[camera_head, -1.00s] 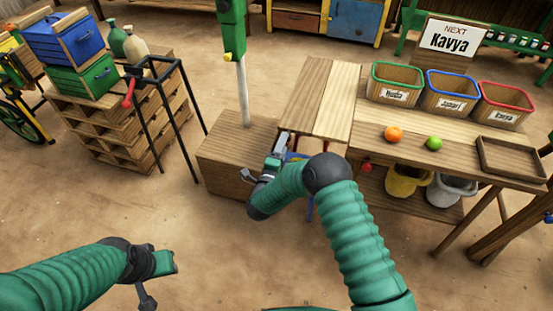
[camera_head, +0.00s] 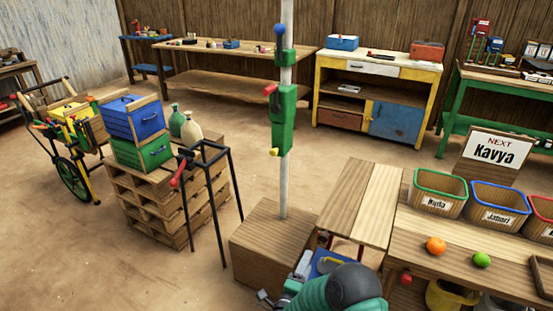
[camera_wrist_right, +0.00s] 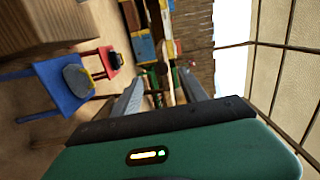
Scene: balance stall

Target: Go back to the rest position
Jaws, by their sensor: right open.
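My right gripper (camera_head: 284,281) is at the bottom of the head view, partly covered by my own green arm. It is close to the near end of a plank-topped bench and the wooden box. In the right wrist view, its two grey fingers (camera_wrist_right: 160,90) stand apart with nothing seen between them. My left gripper is outside the head view.
A wooden box (camera_head: 262,250) carries a white pole with green fittings (camera_head: 283,120). On the right, a table (camera_head: 450,262) holds an orange (camera_head: 436,246), a green fruit (camera_head: 481,260) and labelled bins (camera_head: 438,204). Open floor (camera_head: 120,270) lies at left.

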